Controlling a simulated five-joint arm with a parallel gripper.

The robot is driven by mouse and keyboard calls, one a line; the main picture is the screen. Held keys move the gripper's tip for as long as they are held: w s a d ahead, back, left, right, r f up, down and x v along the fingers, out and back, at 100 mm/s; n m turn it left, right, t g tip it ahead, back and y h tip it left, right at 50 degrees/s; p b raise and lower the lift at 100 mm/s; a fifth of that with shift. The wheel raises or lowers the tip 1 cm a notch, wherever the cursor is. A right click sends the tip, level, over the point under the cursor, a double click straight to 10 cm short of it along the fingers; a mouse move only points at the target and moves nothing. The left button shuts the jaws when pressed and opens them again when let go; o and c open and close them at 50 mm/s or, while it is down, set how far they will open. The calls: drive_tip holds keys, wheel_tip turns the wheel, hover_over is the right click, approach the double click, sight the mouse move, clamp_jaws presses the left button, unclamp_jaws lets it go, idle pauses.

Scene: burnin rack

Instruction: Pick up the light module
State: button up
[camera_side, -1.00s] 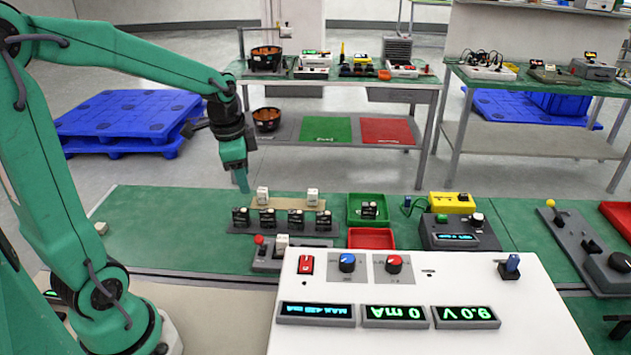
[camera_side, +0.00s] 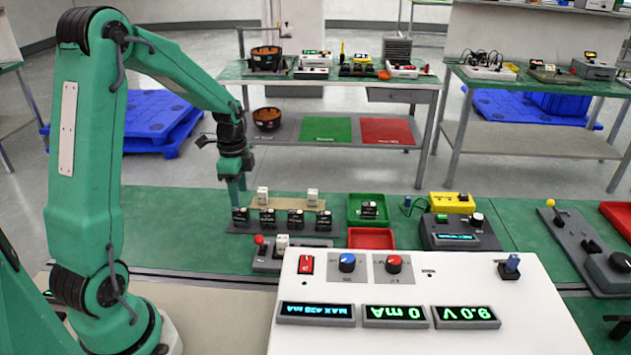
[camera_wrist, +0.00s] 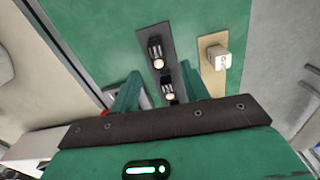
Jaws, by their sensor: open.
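Several black modules with pale tops stand in a row on a dark rack strip; the leftmost one (camera_side: 240,217) is just below my gripper (camera_side: 237,201). Two white blocks (camera_side: 263,193) (camera_side: 312,197) stand on a beige strip behind the row. I cannot tell which of these is the light module. In the wrist view my gripper (camera_wrist: 161,72) is open and empty, pointing down. A black module with a round pale top (camera_wrist: 157,57) lies ahead of the fingers, and a second one (camera_wrist: 168,88) shows between them. One white block (camera_wrist: 217,57) is to the right.
A green tray (camera_side: 353,220) holding another black module and an empty-looking red tray (camera_side: 371,239) stand right of the rack. A small grey box with a red knob (camera_side: 262,255) sits in front. A white control panel (camera_side: 420,275) fills the foreground. The green mat left of the rack is clear.

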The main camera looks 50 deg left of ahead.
sight(240, 210)
drive_tip(key=shift+s+f, duration=0.2)
drive_tip(key=shift+f, duration=3.35)
clamp_jaws()
